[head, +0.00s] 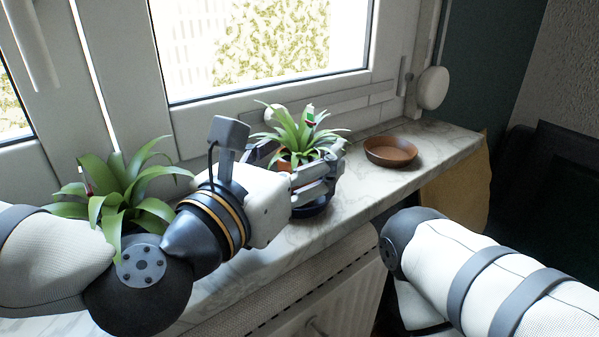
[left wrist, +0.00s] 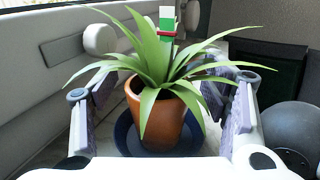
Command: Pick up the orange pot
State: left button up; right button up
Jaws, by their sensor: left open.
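The orange pot (left wrist: 160,122) holds a green leafy plant (left wrist: 152,70) with a small green, white and red tag (left wrist: 167,20). It stands upright on a dark blue saucer (left wrist: 128,138) on the windowsill. In the head view the orange pot (head: 284,164) is mostly hidden behind my left gripper (head: 330,172). In the left wrist view my left gripper (left wrist: 160,105) is open, with one finger on each side of the pot. Gaps show between the fingers and the pot. My right arm is at the lower right of the head view; its gripper is out of view.
A marble windowsill (head: 345,208) runs below the window. An empty brown saucer (head: 391,151) sits to the right of the pot. Another leafy plant (head: 120,195) stands at the left, partly behind my left arm. A radiator (head: 335,290) is below the sill.

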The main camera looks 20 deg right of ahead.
pick_arm(q)
jog(key=shift+w, duration=0.1)
jog(key=c, duration=1.5)
jog(key=shift+r, duration=0.1)
